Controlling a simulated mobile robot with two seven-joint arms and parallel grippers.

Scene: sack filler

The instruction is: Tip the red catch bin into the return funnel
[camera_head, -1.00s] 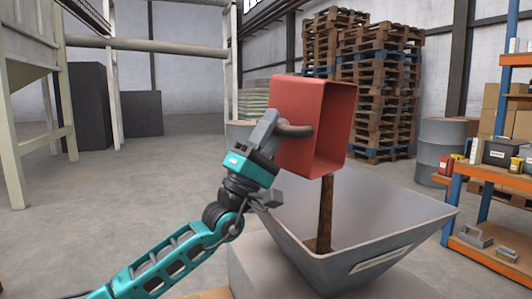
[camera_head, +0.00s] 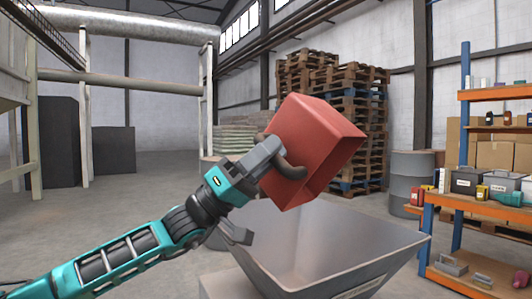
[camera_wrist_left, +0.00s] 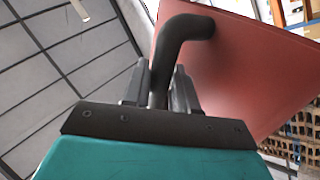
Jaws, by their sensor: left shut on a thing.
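The red catch bin (camera_head: 312,142) is held in the air above the grey return funnel (camera_head: 395,262), tilted with its open side facing down to the right. My left gripper (camera_head: 272,158) is shut on the bin's dark curved handle. In the left wrist view the gripper (camera_wrist_left: 158,92) closes around the handle, and the red bin wall (camera_wrist_left: 245,70) fills the right side. No material shows falling from the bin now. The part of the funnel's inside that shows looks bare grey; its bottom is hidden. My right gripper is not in view.
An orange-and-blue shelf (camera_head: 470,203) with boxes and tools stands at the right. A grey drum (camera_head: 411,178) and stacked pallets (camera_head: 335,90) stand behind the funnel. The floor at the left (camera_head: 90,215) is open.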

